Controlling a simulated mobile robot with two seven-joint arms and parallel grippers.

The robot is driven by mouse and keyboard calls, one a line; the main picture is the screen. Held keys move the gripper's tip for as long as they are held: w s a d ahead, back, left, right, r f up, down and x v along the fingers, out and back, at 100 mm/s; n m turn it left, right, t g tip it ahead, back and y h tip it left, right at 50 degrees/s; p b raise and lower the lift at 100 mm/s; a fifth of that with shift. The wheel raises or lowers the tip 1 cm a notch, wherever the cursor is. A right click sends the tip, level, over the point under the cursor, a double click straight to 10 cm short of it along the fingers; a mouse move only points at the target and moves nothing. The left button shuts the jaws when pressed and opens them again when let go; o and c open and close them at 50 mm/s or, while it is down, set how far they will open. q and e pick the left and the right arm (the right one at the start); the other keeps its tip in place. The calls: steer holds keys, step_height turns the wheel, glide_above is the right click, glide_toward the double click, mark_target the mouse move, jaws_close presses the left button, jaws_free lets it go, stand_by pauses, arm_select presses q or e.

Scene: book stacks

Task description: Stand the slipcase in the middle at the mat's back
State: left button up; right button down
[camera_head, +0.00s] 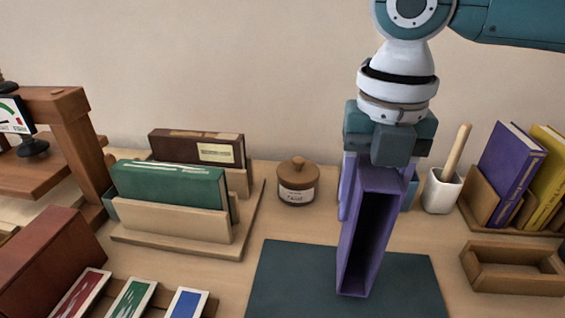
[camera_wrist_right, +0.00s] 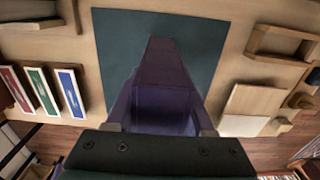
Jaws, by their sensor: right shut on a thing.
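The purple slipcase (camera_head: 372,235) is upright with its open side facing me, over the middle of the dark teal mat (camera_head: 290,285). My right gripper (camera_head: 377,185) is shut on its upper part from above. I cannot tell whether its lower end touches the mat. In the right wrist view the slipcase (camera_wrist_right: 167,70) stands out between the fingers (camera_wrist_right: 163,112) over the mat (camera_wrist_right: 112,45). My left gripper is not in view.
A lidded jar (camera_head: 298,185) stands behind the mat, left of the slipcase. A white pot (camera_head: 440,190) and a book rack (camera_head: 482,195) are at the right, above a wooden tray (camera_head: 510,280). A holder with books (camera_head: 170,218) is at the left.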

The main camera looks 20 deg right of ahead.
steer(key=shift+f, duration=1.4)
steer(key=shift+f, duration=0.15)
steer(key=shift+c, duration=1.4)
jaws_free()
step_height(320, 180, up, 12)
steer(key=shift+p, duration=0.9)
steer(key=shift+r, duration=0.2)
